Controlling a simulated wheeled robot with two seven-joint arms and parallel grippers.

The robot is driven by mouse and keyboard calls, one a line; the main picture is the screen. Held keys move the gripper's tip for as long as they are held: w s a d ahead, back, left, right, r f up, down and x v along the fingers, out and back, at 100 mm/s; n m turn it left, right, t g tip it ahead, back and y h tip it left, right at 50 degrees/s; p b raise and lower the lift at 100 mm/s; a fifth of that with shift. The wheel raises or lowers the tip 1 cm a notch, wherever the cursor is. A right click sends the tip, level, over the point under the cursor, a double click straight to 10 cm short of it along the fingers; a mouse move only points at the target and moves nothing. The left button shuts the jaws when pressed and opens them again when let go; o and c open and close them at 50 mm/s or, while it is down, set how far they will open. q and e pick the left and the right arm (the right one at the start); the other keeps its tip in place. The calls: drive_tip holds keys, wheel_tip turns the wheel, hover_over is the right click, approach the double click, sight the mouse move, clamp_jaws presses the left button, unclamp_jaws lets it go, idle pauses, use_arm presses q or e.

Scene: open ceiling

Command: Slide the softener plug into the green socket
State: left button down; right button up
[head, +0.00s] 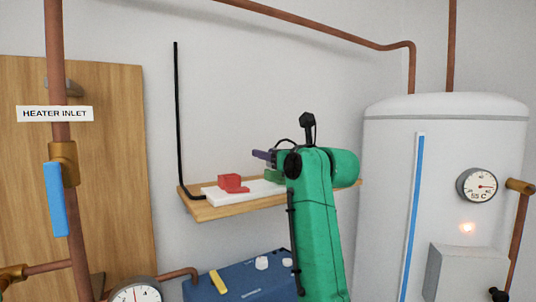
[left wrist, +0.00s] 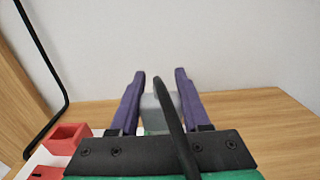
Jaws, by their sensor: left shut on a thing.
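My left gripper (head: 262,155) reaches over the shelf, its purple fingers pointing left in the head view. In the left wrist view its two fingers (left wrist: 160,73) stand on either side of a grey block, which I take for the softener plug (left wrist: 150,108); the gripper is shut on it. A black curved cord crosses in front of the plug. In the head view the plug is hidden. The green socket (head: 274,175) sits on a white base just below the gripper, partly hidden by my arm. The right gripper is not in view.
A red socket (head: 232,183) stands on the white base (head: 222,197), left of the green one. It also shows in the left wrist view (left wrist: 69,137). A wooden shelf (head: 205,211) carries the base. A black line (head: 177,120) runs down the wall. A white tank (head: 385,190) stands right.

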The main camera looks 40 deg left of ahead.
use_arm(q)
drive_tip(key=shift+f, duration=0.25)
drive_tip(key=shift+c, duration=1.4)
unclamp_jaws()
drive_tip(key=shift+d, duration=0.1)
drive_tip(key=shift+s+d+f+b, duration=0.1)
drive_tip(key=shift+d+b, duration=0.25)
drive_tip(key=shift+b, duration=0.1)
drive_tip(key=b+v, duration=0.4)
drive_tip(key=v, duration=0.9)
drive_tip(key=shift+s+d, duration=0.15)
drive_tip(key=shift+d, duration=0.2)
